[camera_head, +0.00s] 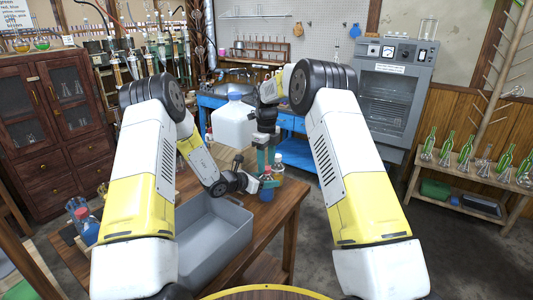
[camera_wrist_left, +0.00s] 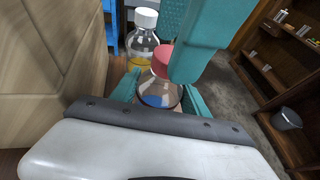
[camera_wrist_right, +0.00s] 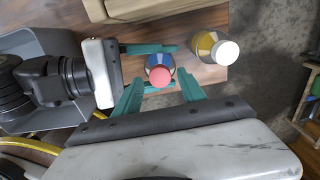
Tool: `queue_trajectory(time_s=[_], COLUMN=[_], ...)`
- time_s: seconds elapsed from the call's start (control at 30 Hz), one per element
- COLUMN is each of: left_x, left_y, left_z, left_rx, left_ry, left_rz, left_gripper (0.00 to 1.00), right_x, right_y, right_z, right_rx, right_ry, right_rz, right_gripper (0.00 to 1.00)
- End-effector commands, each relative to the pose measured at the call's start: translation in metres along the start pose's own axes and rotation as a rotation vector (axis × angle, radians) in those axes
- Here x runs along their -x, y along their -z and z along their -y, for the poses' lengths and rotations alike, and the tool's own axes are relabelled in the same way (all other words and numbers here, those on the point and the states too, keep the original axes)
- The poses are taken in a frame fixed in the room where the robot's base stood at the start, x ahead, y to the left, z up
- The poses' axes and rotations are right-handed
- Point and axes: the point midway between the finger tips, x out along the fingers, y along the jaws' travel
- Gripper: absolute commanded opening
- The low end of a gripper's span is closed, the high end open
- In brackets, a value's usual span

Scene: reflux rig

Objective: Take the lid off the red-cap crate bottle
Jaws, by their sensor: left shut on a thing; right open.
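The red-cap bottle (camera_head: 267,192) is clear glass with blue contents and stands upright near the table's right edge. Its red cap (camera_wrist_left: 162,60) is on it and also shows in the right wrist view (camera_wrist_right: 160,77). My left gripper (camera_head: 254,184) is shut on the bottle's body from the left, its fingers on either side of the glass in the left wrist view (camera_wrist_left: 160,98). My right gripper (camera_head: 265,160) points down from above, open. Its fingers (camera_wrist_right: 160,94) are near the cap, one on each side, apparently not closed on it. Whether the bottle touches the table is unclear.
A white-capped bottle with yellow contents (camera_wrist_right: 208,47) stands close beside the red-cap one. A grey crate (camera_head: 213,240) is nearer on the table (camera_head: 289,195). A large white jug (camera_head: 232,128) stands behind. Other bottles (camera_head: 85,225) are at the left.

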Motion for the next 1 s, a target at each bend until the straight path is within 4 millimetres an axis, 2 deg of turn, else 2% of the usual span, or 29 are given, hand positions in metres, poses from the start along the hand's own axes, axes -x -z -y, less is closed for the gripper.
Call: queue_trajectory(time_s=[0.17, 0.47, 0.7, 0.87, 1.0], left_x=[0.000, 0.000, 0.000, 0.000, 0.000], left_y=[0.000, 0.000, 0.000, 0.000, 0.000], left_z=[0.000, 0.000, 0.000, 0.000, 0.000], left_rx=[0.000, 0.000, 0.000, 0.000, 0.000], left_ry=[0.000, 0.000, 0.000, 0.000, 0.000], left_rz=[0.000, 0.000, 0.000, 0.000, 0.000], left_gripper=[0.00, 0.00, 0.00, 0.00, 0.00], right_x=[-0.014, -0.016, -0.016, -0.015, -0.015], right_y=[0.000, 0.000, 0.000, 0.000, 0.000], right_z=[0.000, 0.000, 0.000, 0.001, 0.001], right_rx=[0.000, 0.001, 0.001, 0.005, 0.117], right_ry=[0.000, 0.001, 0.001, 0.001, 0.001], right_rz=[0.000, 0.001, 0.001, 0.001, 0.001], right_gripper=[0.48, 0.48, 0.01, 0.00, 0.00])
